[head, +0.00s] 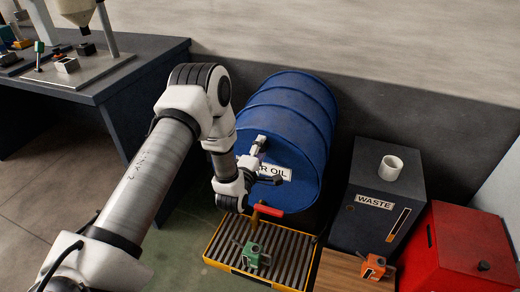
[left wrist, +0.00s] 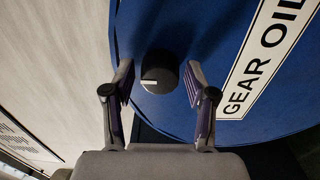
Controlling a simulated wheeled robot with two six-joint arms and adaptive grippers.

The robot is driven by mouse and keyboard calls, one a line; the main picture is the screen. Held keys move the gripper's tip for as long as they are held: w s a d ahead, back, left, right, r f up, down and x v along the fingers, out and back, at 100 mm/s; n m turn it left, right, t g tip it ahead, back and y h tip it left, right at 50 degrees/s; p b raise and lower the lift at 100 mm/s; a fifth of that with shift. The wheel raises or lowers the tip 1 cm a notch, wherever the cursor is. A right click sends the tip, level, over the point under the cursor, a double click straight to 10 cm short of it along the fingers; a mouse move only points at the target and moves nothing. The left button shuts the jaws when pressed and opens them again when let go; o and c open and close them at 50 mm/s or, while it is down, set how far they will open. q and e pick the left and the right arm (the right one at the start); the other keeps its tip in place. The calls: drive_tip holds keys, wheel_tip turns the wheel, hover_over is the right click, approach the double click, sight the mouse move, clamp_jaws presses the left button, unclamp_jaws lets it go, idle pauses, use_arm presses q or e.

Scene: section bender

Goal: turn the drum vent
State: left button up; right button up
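The blue drum (head: 290,115) lies on its side, its front face bearing a GEAR OIL label (head: 277,171). In the left wrist view the drum vent (left wrist: 159,72) is a round black knob with a white mark on the blue drum face (left wrist: 190,28). My left gripper (head: 257,146) is at the upper part of the drum face. In the left wrist view the left gripper (left wrist: 158,78) is open, one finger on each side of the knob, with small gaps showing. The vent is hidden in the head view. My right gripper is not in view.
A red-handled tap (head: 267,211) is low on the drum, above a yellow-rimmed drip tray (head: 221,262) holding a green object (head: 251,255). A dark WASTE bin (head: 385,225) with a white cup (head: 391,168) and a red box (head: 455,250) stand right. A workbench (head: 125,75) is left.

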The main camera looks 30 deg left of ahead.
use_arm(q)
drive_tip(key=c, duration=0.7)
drive_tip(key=shift+o, duration=0.2)
drive_tip(key=shift+m, duration=0.3)
drive_tip(key=m+p, duration=0.4)
drive_tip(key=m, duration=1.3)
